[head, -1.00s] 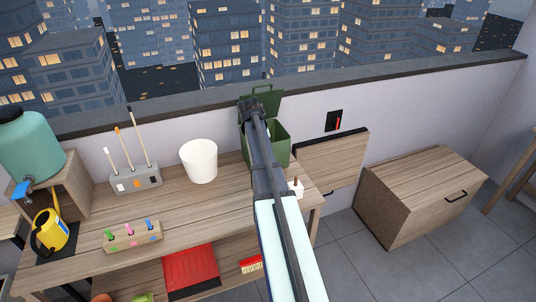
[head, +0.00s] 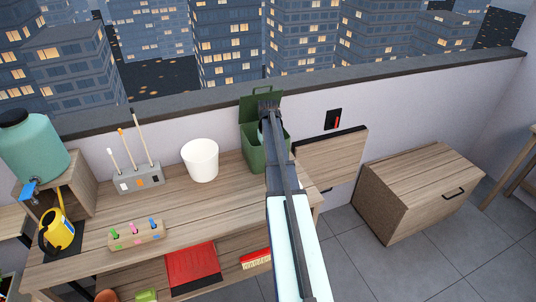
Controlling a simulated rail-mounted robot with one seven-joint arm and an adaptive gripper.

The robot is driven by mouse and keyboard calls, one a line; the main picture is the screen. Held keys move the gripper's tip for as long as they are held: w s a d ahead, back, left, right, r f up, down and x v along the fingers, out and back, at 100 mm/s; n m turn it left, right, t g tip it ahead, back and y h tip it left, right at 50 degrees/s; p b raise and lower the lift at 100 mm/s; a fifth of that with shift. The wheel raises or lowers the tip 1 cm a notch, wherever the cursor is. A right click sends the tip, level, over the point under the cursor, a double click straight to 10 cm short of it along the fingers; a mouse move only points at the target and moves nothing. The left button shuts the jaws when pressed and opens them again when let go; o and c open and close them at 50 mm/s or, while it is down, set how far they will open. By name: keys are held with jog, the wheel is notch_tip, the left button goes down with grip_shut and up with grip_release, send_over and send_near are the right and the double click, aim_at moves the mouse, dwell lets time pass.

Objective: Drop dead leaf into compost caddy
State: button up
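The green compost caddy (head: 253,148) stands at the right end of the wooden bench, against the wall. Its lid (head: 249,101) is raised at the back. My arm reaches away from the camera across the caddy and covers part of its body and opening. My gripper (head: 268,104) is at the far end of the arm, in front of the raised lid in the picture. It is small and dark, and I cannot tell whether its fingers are open or shut. I see no dead leaf; anything in the gripper or inside the caddy is hidden.
The bench (head: 185,197) holds a white pot (head: 200,161), a grey tool block (head: 138,179), a marker holder (head: 136,236) and a yellow watering can (head: 58,232). A teal water tank (head: 33,147) stands left. A wooden cabinet (head: 415,190) stands right. The bench middle is clear.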

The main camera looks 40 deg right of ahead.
jog(key=shift+f, duration=0.15)
jog(key=shift+f, duration=0.2)
jog(key=o, duration=0.7)
notch_tip(320, 180, up, 13)
jog(key=b, duration=0.3)
jog(key=shift+f, duration=0.15)
